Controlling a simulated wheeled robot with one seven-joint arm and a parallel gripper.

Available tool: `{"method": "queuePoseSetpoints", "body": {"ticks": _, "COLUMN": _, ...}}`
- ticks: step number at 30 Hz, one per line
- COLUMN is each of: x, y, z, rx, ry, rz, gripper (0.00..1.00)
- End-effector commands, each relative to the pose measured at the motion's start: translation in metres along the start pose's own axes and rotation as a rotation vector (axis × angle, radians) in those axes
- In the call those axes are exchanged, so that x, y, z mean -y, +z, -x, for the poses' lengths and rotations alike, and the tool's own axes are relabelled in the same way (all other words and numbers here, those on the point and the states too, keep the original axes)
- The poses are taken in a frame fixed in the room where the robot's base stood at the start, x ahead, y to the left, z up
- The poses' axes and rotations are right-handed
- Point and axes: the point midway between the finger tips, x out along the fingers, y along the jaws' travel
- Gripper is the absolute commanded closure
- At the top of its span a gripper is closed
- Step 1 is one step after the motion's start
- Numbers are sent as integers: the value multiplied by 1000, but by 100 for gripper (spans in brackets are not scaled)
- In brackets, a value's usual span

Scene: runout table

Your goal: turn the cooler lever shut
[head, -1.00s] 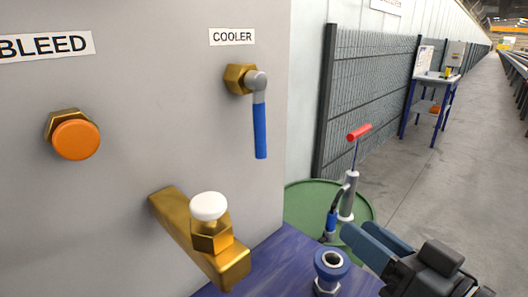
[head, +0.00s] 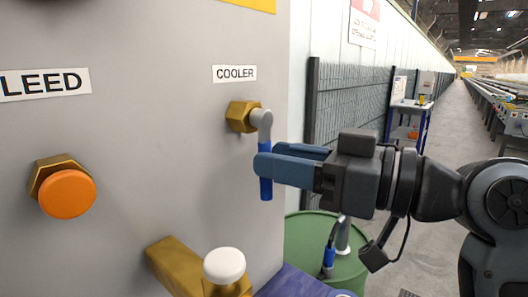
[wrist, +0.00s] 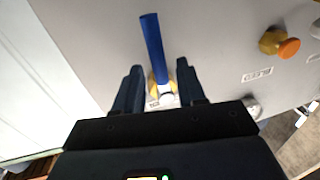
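The cooler lever has a blue handle (head: 265,187) hanging straight down from a grey elbow on a brass hex fitting (head: 242,116), beside the COOLER label (head: 235,73). My gripper (head: 268,158) is at the handle from the right, and its near finger covers part of the handle's middle. In the wrist view the blue handle (wrist: 152,42) runs between my two open fingers (wrist: 160,74) and extends past their tips. Gaps show on both sides of it, so the fingers do not look closed on it. Contact with one finger cannot be told.
An orange bleed knob (head: 67,193) sits on the panel at left. A brass block with a white knob (head: 224,265) juts out below the lever. A green drum (head: 350,270) stands below my gripper, and a mesh fence (head: 345,110) runs behind.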

Motion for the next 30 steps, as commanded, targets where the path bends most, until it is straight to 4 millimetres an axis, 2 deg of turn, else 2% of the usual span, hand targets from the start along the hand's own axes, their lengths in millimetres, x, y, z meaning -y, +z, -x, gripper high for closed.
{"method": "queuePoseSetpoints", "body": {"ticks": 6, "x": 0, "y": -1, "z": -24, "rx": 0, "ry": -1, "rz": -1, "gripper": 60}}
{"method": "queuePoseSetpoints", "body": {"ticks": 17, "x": 0, "y": 0, "z": -30, "rx": -1, "ry": 1, "rz": 0, "gripper": 60}}
{"method": "queuePoseSetpoints", "body": {"ticks": 30, "x": 0, "y": 0, "z": -29, "rx": -1, "ry": 1, "rz": 0, "gripper": 100}}
